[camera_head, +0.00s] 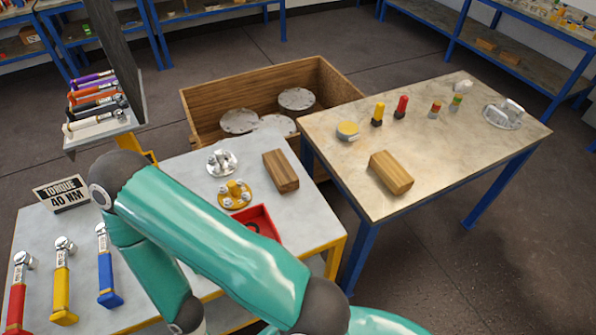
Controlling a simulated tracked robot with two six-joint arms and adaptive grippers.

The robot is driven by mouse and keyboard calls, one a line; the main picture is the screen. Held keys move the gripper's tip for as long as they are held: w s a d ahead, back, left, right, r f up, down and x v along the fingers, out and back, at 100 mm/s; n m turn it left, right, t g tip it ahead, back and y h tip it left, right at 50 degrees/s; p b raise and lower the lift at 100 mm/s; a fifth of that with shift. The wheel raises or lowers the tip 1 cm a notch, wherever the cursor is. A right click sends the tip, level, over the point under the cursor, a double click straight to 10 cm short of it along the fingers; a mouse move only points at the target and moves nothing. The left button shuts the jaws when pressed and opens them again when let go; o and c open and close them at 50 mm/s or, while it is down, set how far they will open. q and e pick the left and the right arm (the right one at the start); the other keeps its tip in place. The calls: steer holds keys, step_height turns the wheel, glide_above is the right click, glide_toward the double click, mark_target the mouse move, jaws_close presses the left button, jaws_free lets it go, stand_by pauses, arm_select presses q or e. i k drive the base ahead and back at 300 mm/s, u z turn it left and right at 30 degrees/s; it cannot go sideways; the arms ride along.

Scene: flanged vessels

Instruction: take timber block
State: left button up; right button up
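One timber block (281,171), brown, lies on the grey left table near its right edge. A second, lighter timber block (391,173) lies on the stone-topped right table near its front left edge. Both are uncovered and nothing holds them. One of my teal arms crosses the lower middle of the head view, in front of the left table. It bends at the upper left and runs down out of the picture at the bottom. Neither of my grippers shows, so whether they are open or shut is hidden.
The left table (185,167) bears flanges (235,194), a red tray (262,226), a torque sign (61,194) and several wrenches. A wooden crate (218,103) with round discs stands behind. The right table (455,150) holds small coloured items, with clear surface around its block.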

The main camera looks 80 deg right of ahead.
mark_target(283, 175)
steer(key=z, duration=0.15)
steer(key=i, duration=0.25)
steer(key=z, duration=2.9)
steer(key=k, duration=0.55)
steer(key=z, duration=0.4)
steer(key=i, duration=0.6)
steer(key=u, duration=0.2)
